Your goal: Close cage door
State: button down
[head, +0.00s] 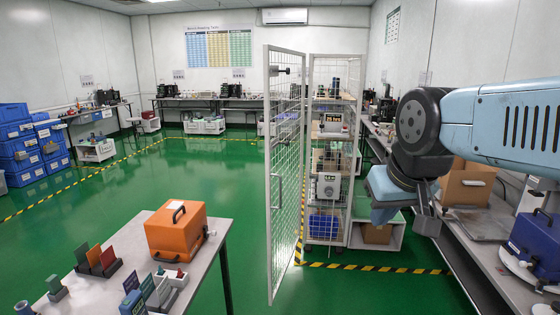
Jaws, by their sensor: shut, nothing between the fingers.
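The cage (349,150) is a tall white wire-mesh enclosure with shelves, standing in the middle of the head view. Its cage door (285,210) is a white-framed mesh panel that stands open, swung out toward me on the left side of the cage. A vertical handle (275,190) is on the door, and a dark latch piece shows near its top. My gripper (424,222) hangs at the right, to the right of the cage and apart from the door. It is shut and empty, and its fingertips are small and partly hidden by the wrist.
A long bench (490,265) with a cardboard box (467,184) runs along the right. Blue crates (20,150) stand far left. Green floor is clear left of the door.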

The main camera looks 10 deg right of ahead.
aim_at(267, 47)
jog(key=k, duration=0.65)
jog(key=u, duration=0.25)
jog(key=i, duration=1.7)
jog(key=z, duration=0.65)
